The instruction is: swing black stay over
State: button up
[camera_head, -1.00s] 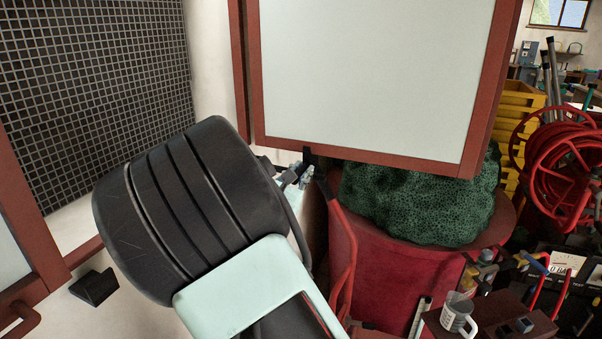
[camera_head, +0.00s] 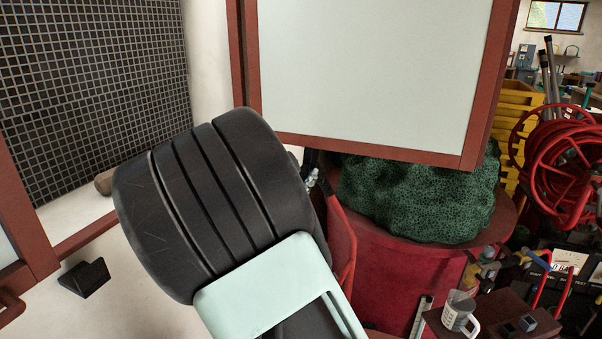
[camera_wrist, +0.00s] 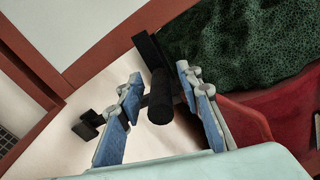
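A black stay (camera_wrist: 150,52) shows in the wrist view by the lower red-brown edge of the pale window panel (camera_head: 370,70). Its dark round grip (camera_wrist: 160,108) points toward the camera. My gripper (camera_wrist: 158,78) has one blue-grey finger on each side of this grip, with narrow gaps visible, so it looks open around it. In the head view my dark arm hides most of the stay and gripper; only a bit of finger (camera_head: 312,178) shows. A black block (camera_head: 85,278) sits on the pale wall at lower left and also shows in the wrist view (camera_wrist: 88,125).
A red barrel (camera_head: 385,285) with a green netted bundle (camera_head: 420,195) stands right behind the gripper. A red hose reel (camera_head: 560,150), yellow crates (camera_head: 515,110) and a mug (camera_head: 459,312) are farther right. A black grid (camera_head: 90,90) fills the upper left.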

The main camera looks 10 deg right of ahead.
jog(key=v, duration=1.2)
